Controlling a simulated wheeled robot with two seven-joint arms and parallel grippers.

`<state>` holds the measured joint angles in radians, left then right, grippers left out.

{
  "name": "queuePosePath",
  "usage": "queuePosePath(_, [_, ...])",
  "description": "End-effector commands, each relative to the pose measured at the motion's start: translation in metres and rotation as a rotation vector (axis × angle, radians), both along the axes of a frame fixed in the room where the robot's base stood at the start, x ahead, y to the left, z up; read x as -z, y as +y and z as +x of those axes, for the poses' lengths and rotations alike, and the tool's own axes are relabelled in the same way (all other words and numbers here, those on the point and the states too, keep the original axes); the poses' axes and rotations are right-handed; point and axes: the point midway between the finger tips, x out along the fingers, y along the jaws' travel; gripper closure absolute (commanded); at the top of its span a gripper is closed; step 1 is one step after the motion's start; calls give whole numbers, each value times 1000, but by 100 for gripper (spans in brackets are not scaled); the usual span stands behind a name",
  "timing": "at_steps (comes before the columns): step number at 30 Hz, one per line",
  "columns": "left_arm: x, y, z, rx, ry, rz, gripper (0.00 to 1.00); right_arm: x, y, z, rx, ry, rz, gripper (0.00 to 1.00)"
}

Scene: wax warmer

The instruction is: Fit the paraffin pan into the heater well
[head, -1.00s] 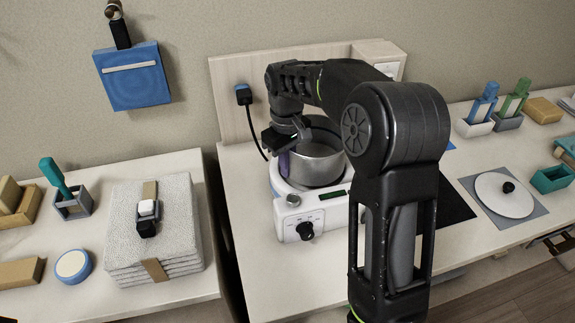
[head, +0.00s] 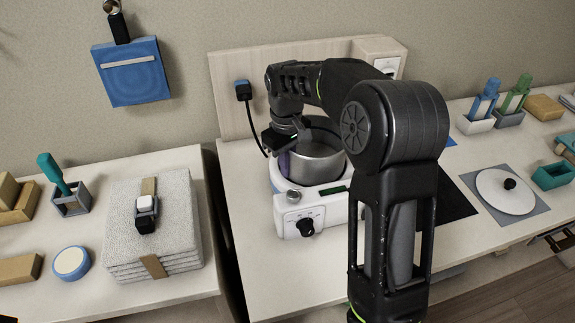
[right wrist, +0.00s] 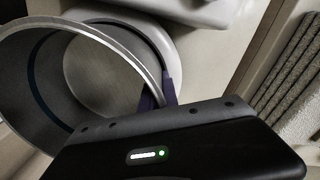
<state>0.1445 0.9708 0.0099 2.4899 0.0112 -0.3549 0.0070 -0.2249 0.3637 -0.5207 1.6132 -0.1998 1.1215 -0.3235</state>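The paraffin pan (head: 318,163) is a grey metal pot at the white heater (head: 299,214), over its round well. Its lower edge sits close to the well's pale ring; I cannot tell whether it is fully seated. My right gripper (head: 284,155) reaches down at the pan's left side. In the right wrist view, its purple fingertips (right wrist: 159,95) lie on either side of the pan wall (right wrist: 40,67) near the rim, closed on it. The heater (right wrist: 178,62) shows beyond the pan there. My arm hides part of the heater's right side. My left gripper is not in view.
A stack of grey towels (head: 155,235) lies on the left table, across a gap. A wooden panel (head: 232,105) with a plug and cord stands behind the heater. A white lid (head: 505,192) lies on a mat to the right. The counter front left of my arm is clear.

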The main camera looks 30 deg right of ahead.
Motion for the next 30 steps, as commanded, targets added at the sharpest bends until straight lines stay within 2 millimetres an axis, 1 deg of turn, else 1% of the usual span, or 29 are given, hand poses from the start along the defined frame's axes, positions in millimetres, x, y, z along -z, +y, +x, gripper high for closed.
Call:
queuePosePath(2, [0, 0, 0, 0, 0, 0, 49, -1, 0, 0, 0, -2, -1, 100])
queuePosePath(3, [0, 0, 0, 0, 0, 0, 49, -1, 0, 0, 0, -1, -1, 95])
queuePosePath(12, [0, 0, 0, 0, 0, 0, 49, 0, 0, 0, 0, -1, 0, 71])
queuePosePath(17, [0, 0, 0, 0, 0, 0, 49, 0, 0, 0, 0, -1, 0, 71])
queuePosePath(18, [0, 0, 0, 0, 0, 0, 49, 0, 0, 0, 0, 1, 1, 69])
queuePosePath(27, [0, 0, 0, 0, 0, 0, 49, 1, 1, 0, -1, 1, 1, 44])
queuePosePath(30, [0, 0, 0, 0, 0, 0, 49, 1, 1, 0, -1, 1, 1, 38])
